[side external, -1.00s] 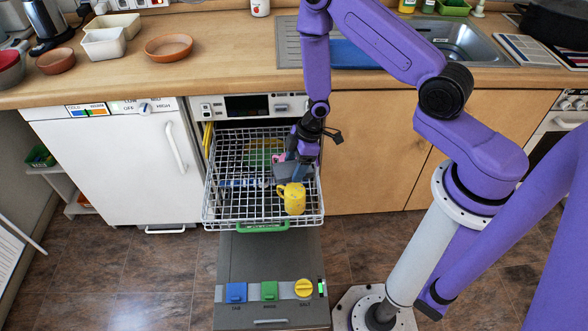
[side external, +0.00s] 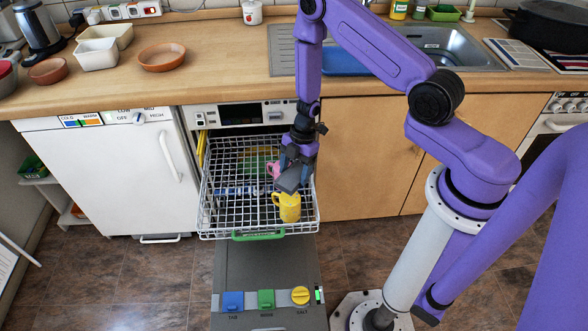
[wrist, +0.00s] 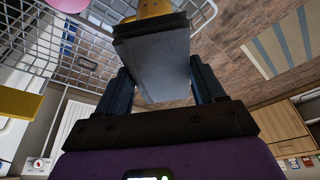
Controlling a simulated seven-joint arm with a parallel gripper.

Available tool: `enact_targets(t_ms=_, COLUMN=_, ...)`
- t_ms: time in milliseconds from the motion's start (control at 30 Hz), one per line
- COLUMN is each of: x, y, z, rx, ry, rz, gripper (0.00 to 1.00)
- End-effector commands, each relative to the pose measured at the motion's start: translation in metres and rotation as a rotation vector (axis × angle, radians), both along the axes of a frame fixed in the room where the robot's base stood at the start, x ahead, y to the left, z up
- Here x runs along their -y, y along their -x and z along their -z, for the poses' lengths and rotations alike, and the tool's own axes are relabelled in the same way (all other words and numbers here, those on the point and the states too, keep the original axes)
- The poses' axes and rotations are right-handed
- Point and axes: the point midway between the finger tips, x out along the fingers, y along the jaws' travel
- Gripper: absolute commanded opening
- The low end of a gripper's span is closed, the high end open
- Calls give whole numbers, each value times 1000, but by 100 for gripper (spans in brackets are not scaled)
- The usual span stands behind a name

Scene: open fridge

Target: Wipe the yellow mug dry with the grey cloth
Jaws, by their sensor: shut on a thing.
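The yellow mug (side external: 289,208) stands in the front right part of the pulled-out white dishwasher rack (side external: 217,231). My gripper (side external: 294,172) is just above and behind the mug, pointing down. It is shut on the grey cloth (side external: 287,184), which hangs at the mug's upper edge. In the wrist view the cloth (wrist: 155,65) fills the space between the fingers, and part of the yellow mug (wrist: 155,8) shows beyond it. I cannot tell whether the cloth touches the mug. The far side of the mug is hidden.
A pink item (side external: 273,169) sits in the rack behind the mug. The dishwasher door (side external: 262,265) lies open below, with blue, green and yellow parts on it. The counter (side external: 218,80) above holds bowls and a blue board (side external: 345,60).

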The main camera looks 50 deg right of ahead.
Motion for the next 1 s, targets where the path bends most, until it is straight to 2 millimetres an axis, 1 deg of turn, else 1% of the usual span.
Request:
enact_targets(t_ms=667, x=0, y=1, z=61, rx=-3, ry=-1, rz=1, gripper=44)
enact_targets(t_ms=767, x=-1, y=1, z=74, rx=-2, ry=-1, rz=0, gripper=44)
enact_targets(t_ms=867, x=-12, y=1, z=69, rx=0, ry=-1, rz=-1, gripper=44)
enact_targets(t_ms=1000, x=-24, y=2, z=71, rx=0, ry=-1, rz=-2, gripper=44)
